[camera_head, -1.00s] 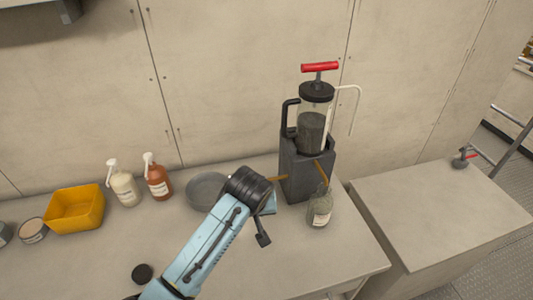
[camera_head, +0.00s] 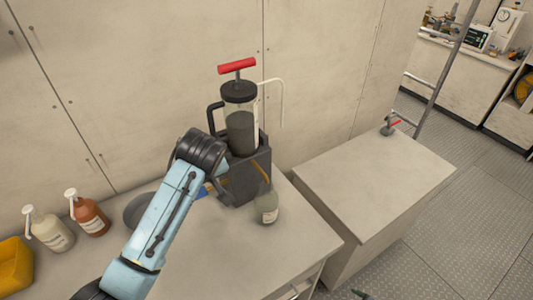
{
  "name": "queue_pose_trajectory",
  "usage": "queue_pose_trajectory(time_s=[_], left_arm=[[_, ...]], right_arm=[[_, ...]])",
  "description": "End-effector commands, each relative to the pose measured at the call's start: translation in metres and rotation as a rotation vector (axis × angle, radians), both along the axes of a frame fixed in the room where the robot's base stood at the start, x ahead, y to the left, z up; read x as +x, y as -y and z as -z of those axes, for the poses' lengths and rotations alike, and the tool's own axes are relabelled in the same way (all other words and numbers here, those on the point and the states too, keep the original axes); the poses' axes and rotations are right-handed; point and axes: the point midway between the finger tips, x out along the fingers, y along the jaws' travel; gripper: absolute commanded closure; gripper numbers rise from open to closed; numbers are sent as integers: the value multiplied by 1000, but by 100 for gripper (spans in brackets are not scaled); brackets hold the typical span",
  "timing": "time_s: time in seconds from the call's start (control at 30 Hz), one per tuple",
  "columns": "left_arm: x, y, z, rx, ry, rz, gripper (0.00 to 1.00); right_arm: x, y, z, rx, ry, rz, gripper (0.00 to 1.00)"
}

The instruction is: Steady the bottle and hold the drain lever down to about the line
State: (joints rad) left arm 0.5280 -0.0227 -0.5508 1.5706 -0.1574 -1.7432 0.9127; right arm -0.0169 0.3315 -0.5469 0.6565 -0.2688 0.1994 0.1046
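A small greenish glass bottle (camera_head: 267,205) with a pale label stands on the bench at the front right of a dark grey stand (camera_head: 248,178). The stand carries a clear cylinder (camera_head: 240,128) of dark liquid with a black lid and red T-handle. A thin orange bar (camera_head: 262,173), which looks like the drain lever, slopes on the stand's front above the bottle. The line cannot be made out. My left arm reaches up from the bottom left to the stand's left side. Its black wrist hides most of my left gripper (camera_head: 221,186).
A grey bowl (camera_head: 138,208) is partly behind my arm. White (camera_head: 50,230) and orange-brown (camera_head: 90,214) pump bottles and a yellow bin (camera_head: 14,265) stand at left. A ladder (camera_head: 440,80) rises beyond.

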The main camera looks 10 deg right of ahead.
Motion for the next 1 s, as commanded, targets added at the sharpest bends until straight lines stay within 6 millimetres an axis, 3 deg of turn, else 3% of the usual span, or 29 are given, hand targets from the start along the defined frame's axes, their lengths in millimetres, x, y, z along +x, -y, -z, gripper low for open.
queue_pose_trajectory(time_s=[0.03, 0.1, 0.2, 0.33, 0.5, 0.57, 0.67, 0.87, 1.0], left_arm=[[0, 0, 0, 0, 0, 0, 64], [0, 0, 0, 0, 0, 0, 64], [0, 0, 0, 0, 0, 0, 64], [0, 0, 0, 0, 0, 0, 64], [0, 0, 0, 0, 0, 0, 64], [0, 0, 0, 0, 0, 0, 64], [0, 0, 0, 0, 0, 0, 64], [0, 0, 0, 0, 0, 0, 64], [0, 0, 0, 0, 0, 0, 64]], right_arm=[[31, 7, -19, -11, 71, -101, 18], [65, 11, -45, -17, 156, -262, 18], [98, 18, -83, -25, 241, -518, 18], [110, 39, -122, -34, 253, -820, 18], [100, 75, -161, -38, 170, -1143, 18], [98, 77, -173, -39, 152, -1260, 18], [105, 58, -192, -53, 171, -1495, 18], [145, -28, -234, -160, 371, -2023, 18], [178, -92, -277, -312, 551, -2426, 18]])
